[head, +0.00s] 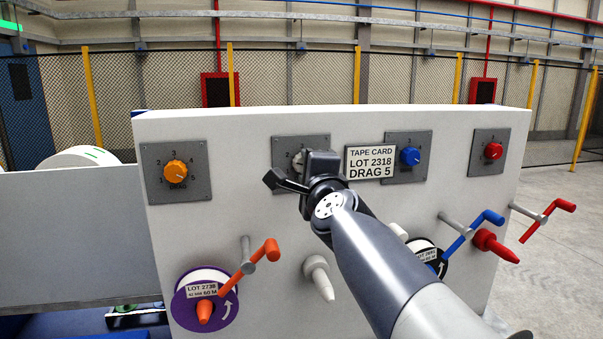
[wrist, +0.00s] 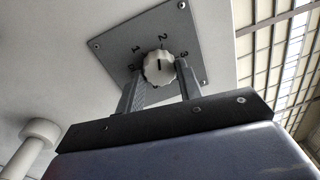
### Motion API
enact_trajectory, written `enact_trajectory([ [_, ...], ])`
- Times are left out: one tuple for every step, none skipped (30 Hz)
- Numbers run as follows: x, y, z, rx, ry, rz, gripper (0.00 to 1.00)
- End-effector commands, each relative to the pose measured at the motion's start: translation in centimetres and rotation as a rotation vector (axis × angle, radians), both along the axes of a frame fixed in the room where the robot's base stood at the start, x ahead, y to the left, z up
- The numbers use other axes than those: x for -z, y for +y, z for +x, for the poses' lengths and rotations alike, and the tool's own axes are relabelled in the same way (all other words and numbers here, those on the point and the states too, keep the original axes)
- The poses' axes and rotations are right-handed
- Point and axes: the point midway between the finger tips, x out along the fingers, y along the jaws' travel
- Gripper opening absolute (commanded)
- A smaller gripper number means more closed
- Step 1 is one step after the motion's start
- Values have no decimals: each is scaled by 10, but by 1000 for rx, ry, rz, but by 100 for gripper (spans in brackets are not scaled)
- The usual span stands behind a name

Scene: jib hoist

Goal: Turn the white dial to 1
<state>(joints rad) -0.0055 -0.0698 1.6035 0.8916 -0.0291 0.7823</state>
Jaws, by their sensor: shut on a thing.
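The white dial (wrist: 158,68) sits on a grey square plate (wrist: 208,62) with printed numbers around it. Its dark pointer mark faces about the 2; the 1 is to the left of that in the wrist view. My gripper (wrist: 160,76) has one finger on each side of the dial and is shut on it. In the head view my gripper (head: 303,160) is in front of the plate (head: 284,147) and hides most of the white dial.
An orange dial (head: 176,174) is to the left; a blue dial (head: 409,156) and a red dial (head: 493,151) are to the right. A card (head: 371,162) reading "DRAG 5" is close beside my gripper. Cranks (head: 262,257) and spools stick out below.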

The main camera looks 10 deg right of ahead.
Motion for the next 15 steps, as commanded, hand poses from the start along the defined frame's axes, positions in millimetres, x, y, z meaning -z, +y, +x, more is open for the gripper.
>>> enact_trajectory([
  [2, 0, 0, 0, -1, -46, 12],
  [2, 0, 0, 0, 0, -74, 12],
  [2, -1, 0, 1, -1, -113, 12],
  [2, -1, 0, 0, 0, -141, 12],
  [2, -1, 0, 1, -1, -170, 12],
  [2, -1, 0, 1, -1, -208, 12],
  [2, -1, 0, 1, -1, -237, 12],
  [2, -1, 0, 0, -1, -266, 12],
  [2, -1, 0, 0, -1, -304, 12],
  [2, -1, 0, 1, -1, -332, 12],
  [2, -1, 0, 1, -1, -359, 12],
  [2, -1, 0, 1, 0, -396, 12],
  [2, -1, 0, 0, 0, -423, 12],
  [2, -1, 0, 1, 0, -451, 12],
  [2, -1, 0, 1, 0, -485, 12],
])
